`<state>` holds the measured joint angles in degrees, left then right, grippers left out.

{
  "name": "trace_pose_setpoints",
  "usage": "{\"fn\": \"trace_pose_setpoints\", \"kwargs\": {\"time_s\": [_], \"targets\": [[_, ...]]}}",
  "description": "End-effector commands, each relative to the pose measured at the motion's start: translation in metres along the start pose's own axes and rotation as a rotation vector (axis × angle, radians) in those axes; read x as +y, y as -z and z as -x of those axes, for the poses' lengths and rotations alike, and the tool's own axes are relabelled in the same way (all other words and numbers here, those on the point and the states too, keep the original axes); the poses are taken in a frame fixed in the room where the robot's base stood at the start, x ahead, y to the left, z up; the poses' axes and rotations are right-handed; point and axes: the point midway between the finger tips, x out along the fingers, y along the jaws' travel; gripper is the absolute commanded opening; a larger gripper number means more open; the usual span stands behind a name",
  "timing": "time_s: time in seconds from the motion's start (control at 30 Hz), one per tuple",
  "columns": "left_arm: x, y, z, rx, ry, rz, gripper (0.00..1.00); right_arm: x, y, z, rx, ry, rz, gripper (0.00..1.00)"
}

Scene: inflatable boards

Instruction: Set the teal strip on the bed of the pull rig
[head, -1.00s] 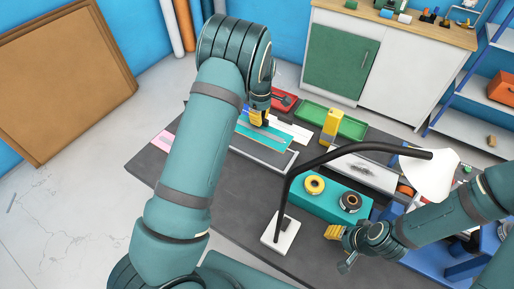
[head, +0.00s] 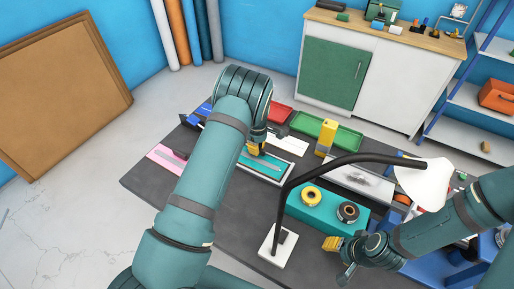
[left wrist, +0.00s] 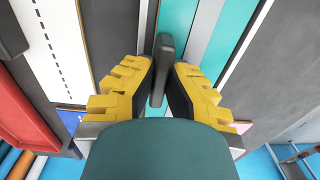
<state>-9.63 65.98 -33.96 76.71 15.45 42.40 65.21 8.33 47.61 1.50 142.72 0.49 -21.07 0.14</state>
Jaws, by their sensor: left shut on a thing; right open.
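The teal strip (head: 275,168), with a grey stripe along it, lies lengthwise over the pale-edged bed of the pull rig (head: 287,180) on the dark table. My left gripper (head: 257,148) is low over the strip. In the left wrist view its yellow fingers (left wrist: 163,85) are shut on a dark upright tab, which appears to belong to the teal strip (left wrist: 233,30). I cannot tell whether the strip rests fully on the bed. My left arm hides the strip's left part in the head view. My right gripper (head: 333,243) is open and empty near the lamp base.
A black lamp (head: 285,205) arches over the table to the right. A teal block (head: 325,212) with yellow and dark rolls stands in front of the rig. A green tray (head: 345,138), a red tray (head: 280,112) and a yellow upright piece (head: 325,137) are behind. A pink sheet (head: 166,158) lies left.

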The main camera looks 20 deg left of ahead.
Motion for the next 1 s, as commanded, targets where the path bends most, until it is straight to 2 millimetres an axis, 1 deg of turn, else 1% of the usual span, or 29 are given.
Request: {"fn": "trace_pose_setpoints", "kwargs": {"time_s": [0.23, 0.37, 0.4, 0.43, 0.47, 0.73, 0.83, 0.93, 1.0], "targets": [[0.001, 0.0, 0.0, 0.001, -0.002, -0.001, 0.0, 0.0, 0.0, 0.0, 0.0, 0.0, 0.0, 0.47], [0.001, 0.0, -0.004, 0.001, -0.002, -0.001, 0.0, 0.001, -0.001, -0.004, 0.0, 0.0, 0.0, 0.47], [0.001, 0.0, -0.004, 0.001, -0.002, -0.001, 0.19, 0.001, -0.001, -0.004, 0.0, -0.001, 0.0, 0.47], [0.001, 0.0, -0.004, 0.001, -0.002, -0.001, 0.3, 0.001, -0.001, -0.003, 0.0, -0.001, 0.0, 0.47], [0.001, 0.0, -0.004, 0.001, -0.002, -0.001, 0.34, 0.001, 0.0, -0.003, 0.0, -0.001, 0.0, 0.47], [0.001, 0.0, -0.003, 0.001, -0.002, -0.001, 0.34, 0.001, 0.0, -0.003, 0.0, -0.001, 0.0, 0.47], [0.001, 0.0, 0.0, 0.001, -0.002, -0.001, 0.34, 0.0, 0.0, 0.0, 0.0, 0.0, 0.0, 0.47], [0.001, 0.0, 0.009, 0.001, -0.005, -0.001, 0.34, 0.0, 0.0, 0.001, 0.001, 0.0, 0.0, 0.47], [0.002, 0.0, 0.021, 0.001, -0.006, -0.001, 0.34, 0.0, 0.0, 0.001, 0.0, 0.0, 0.0, 0.47]]}}
